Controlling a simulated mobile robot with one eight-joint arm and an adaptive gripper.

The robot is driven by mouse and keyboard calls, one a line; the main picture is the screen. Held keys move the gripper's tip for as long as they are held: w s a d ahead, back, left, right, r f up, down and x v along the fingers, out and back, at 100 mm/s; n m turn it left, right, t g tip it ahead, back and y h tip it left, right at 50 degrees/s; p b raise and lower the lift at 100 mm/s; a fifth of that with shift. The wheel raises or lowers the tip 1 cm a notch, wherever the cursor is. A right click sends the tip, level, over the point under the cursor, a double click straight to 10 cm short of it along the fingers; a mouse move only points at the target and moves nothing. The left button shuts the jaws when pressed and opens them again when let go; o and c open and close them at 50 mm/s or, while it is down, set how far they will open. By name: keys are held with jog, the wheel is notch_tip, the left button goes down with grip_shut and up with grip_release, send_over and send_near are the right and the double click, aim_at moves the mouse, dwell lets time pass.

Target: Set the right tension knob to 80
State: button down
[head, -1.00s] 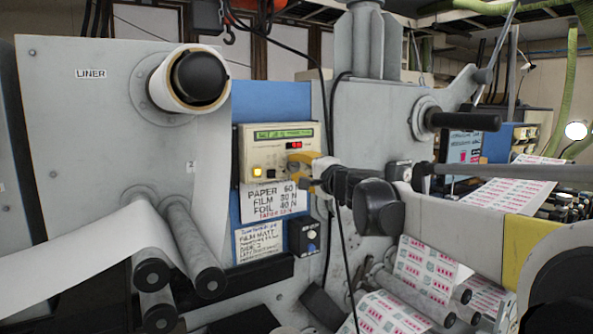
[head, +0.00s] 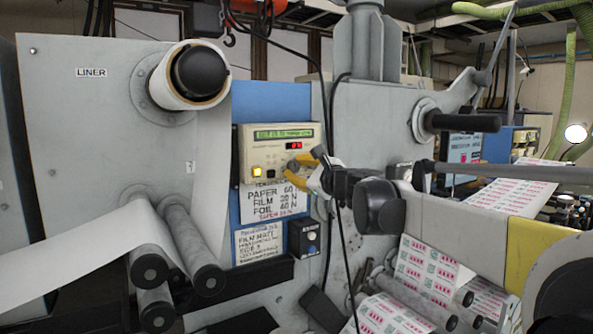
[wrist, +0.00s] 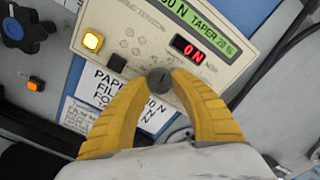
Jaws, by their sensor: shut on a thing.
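The cream tension control panel (head: 252,152) is fixed to a blue upright in the middle of the head view. In the wrist view, a small dark round knob (wrist: 158,82) sits on the panel's lower right part. My gripper (wrist: 159,78) has its two yellow fingertips closed on both sides of this knob. In the head view my gripper (head: 296,166) reaches the panel from the right and hides the knob. The red display (wrist: 188,48) reads 0 N. The green display (wrist: 205,28) shows TAPER 20%; its left part is cut off.
A lit orange button (wrist: 92,41) and small dark buttons are on the panel left of the knob. Paper labels (head: 275,203) and a small black knob box (head: 304,238) are below. A black cable hangs close by my gripper. Rollers with web stand on both sides.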

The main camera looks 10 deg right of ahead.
jog(key=m, duration=0.6)
jog(key=shift+a+m, duration=0.1)
jog(key=shift+m, duration=0.2)
jog(key=m, duration=0.5)
jog(key=shift+b, duration=0.4)
jog(key=shift+s+m, duration=0.1)
jog(key=shift+m, duration=0.2)
jog(key=c, duration=1.4)
grip_release()
jog(key=shift+f, duration=0.1)
jog(key=shift+o, duration=0.2)
jog(key=v, duration=1.2)
